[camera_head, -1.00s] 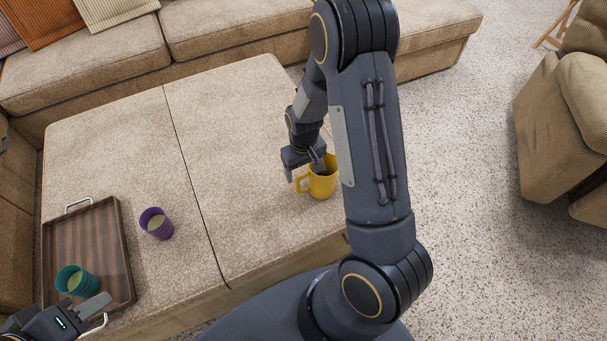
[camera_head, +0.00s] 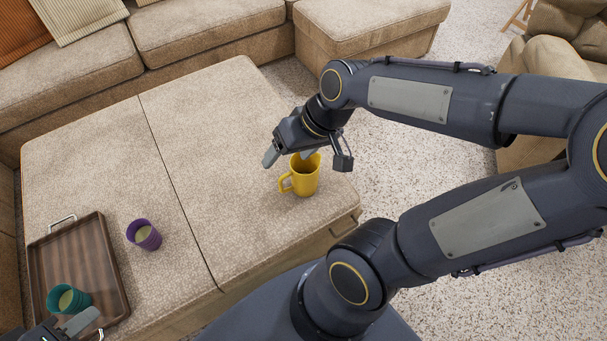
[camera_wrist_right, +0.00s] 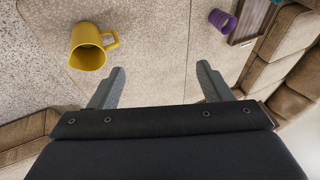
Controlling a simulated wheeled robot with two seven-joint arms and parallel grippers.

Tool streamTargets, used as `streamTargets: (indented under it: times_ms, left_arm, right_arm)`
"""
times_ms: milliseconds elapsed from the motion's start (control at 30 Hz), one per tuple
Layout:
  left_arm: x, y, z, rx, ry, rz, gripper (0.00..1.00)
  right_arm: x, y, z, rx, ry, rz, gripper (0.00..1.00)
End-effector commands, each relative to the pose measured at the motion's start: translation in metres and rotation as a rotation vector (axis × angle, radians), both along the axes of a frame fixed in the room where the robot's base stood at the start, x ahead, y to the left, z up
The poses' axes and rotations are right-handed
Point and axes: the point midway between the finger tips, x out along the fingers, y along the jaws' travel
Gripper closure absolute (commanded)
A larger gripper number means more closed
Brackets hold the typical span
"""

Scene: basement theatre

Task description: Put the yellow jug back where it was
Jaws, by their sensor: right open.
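The yellow jug (camera_head: 305,178) stands upright on the beige ottoman (camera_head: 220,130), near its right front corner, with its handle to the left. My right gripper (camera_head: 287,154) is open and empty, just behind and above the jug, partly overlapping its rim in the head view. In the right wrist view the jug (camera_wrist_right: 87,48) lies left of the open fingers (camera_wrist_right: 161,74), apart from them. My left gripper (camera_head: 72,328) shows only in part at the bottom left corner, close to a teal cup; whether it is open cannot be seen.
A wooden tray (camera_head: 95,250) with metal handles holds the teal cup (camera_head: 62,300) at the ottoman's left. A purple cup (camera_head: 144,235) stands right of the tray. The ottoman's middle is clear. A sofa (camera_head: 200,35) runs behind; an armchair is at the right.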

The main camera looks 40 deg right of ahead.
Motion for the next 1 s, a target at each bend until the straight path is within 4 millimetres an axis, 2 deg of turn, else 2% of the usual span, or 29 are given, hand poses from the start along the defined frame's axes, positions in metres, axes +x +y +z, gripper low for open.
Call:
streamTargets:
  times_ms: [33,100,200,300,433,767,867,1000]
  left_arm:
    - [0.000,0.000,0.000,0.000,0.000,0.000,0.64]
    - [0.000,0.000,0.000,0.000,0.000,0.000,0.64]
    - [0.000,0.000,0.000,0.000,0.000,0.000,0.64]
    - [0.000,0.000,0.000,0.000,0.000,0.000,0.64]
    - [0.000,0.000,0.000,0.000,0.000,0.000,0.64]
    - [0.000,0.000,0.004,0.000,0.000,0.000,0.64]
    - [0.000,0.000,0.018,0.000,0.000,0.000,0.64]
    - [0.000,0.000,0.057,0.000,0.000,0.000,0.64]
  right_arm:
    - [-0.017,0.004,0.012,0.011,-0.047,-0.007,0.28]
    - [-0.036,0.011,0.020,0.015,-0.089,-0.007,0.28]
    - [-0.057,0.018,0.025,0.014,-0.132,-0.010,0.28]
    - [-0.069,0.023,0.026,0.008,-0.157,-0.011,0.28]
    - [-0.075,0.025,0.027,0.004,-0.170,-0.012,0.28]
    - [-0.075,0.025,0.031,0.004,-0.170,-0.012,0.28]
    - [-0.074,0.025,0.045,0.005,-0.170,-0.012,0.28]
    - [-0.074,0.025,0.084,0.005,-0.171,-0.012,0.28]
